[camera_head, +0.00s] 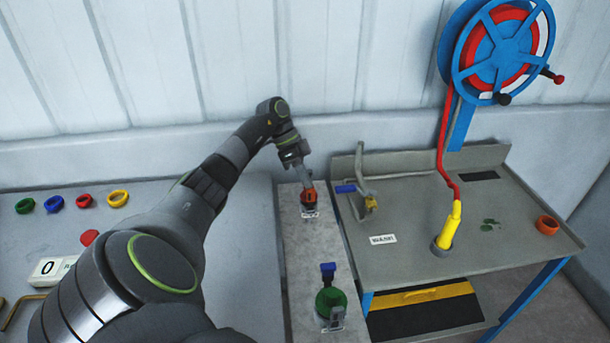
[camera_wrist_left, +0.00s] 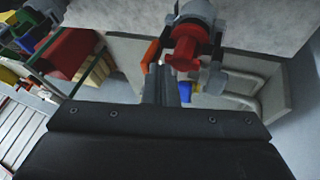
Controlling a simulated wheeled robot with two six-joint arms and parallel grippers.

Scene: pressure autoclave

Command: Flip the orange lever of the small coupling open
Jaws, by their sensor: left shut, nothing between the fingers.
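The small coupling (camera_head: 309,198) is red and stands on a narrow grey ledge (camera_head: 303,243) at the middle of the head view. In the left wrist view the red coupling (camera_wrist_left: 187,46) sits at the top centre, with grey metal parts around it. Its orange lever (camera_wrist_left: 151,53) shows just left of the coupling. My left gripper (camera_head: 306,182) reaches down to the coupling from behind in the head view. In the left wrist view its fingers (camera_wrist_left: 170,80) are shut and empty, close beside the lever and coupling. I cannot tell whether they touch. My right gripper is not in view.
A larger green coupling (camera_head: 331,300) with a blue lever (camera_head: 328,271) stands nearer on the ledge. Right is a grey wash table (camera_head: 400,215) with a yellow nozzle (camera_head: 450,226), under a blue hose reel (camera_head: 500,50). Coloured rings (camera_head: 54,204) lie at left.

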